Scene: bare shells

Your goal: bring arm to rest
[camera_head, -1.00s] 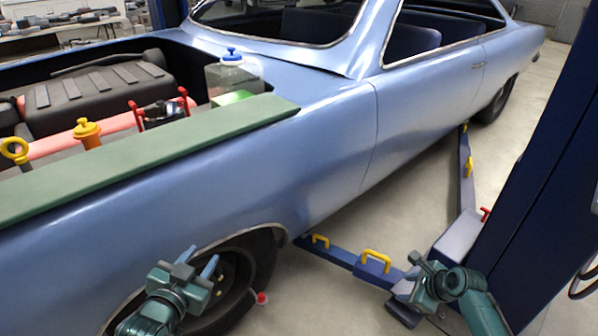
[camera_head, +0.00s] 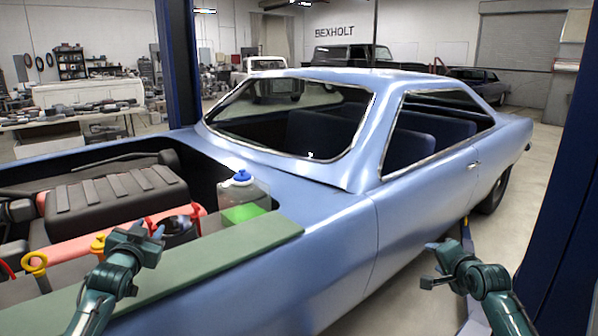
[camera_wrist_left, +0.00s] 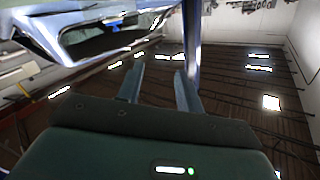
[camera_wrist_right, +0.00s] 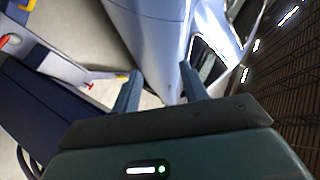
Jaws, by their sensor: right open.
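My left gripper (camera_head: 146,236) is raised in front of the engine bay, over the near fender in the head view. In the left wrist view its two fingers (camera_wrist_left: 158,85) stand apart with nothing between them. My right gripper (camera_head: 436,264) is raised beside the car's door at the lower right of the head view. In the right wrist view its fingers (camera_wrist_right: 160,92) are apart and empty. The light blue car (camera_head: 335,235) stands between and beyond both grippers, its engine bay open.
A green fender cover (camera_head: 215,258) lies along the fender. A reservoir with a blue cap (camera_head: 242,180) stands in the engine bay. Blue lift posts (camera_head: 178,65) rise at the left back and right (camera_head: 560,200). A cluttered workbench (camera_head: 75,118) stands at the back left.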

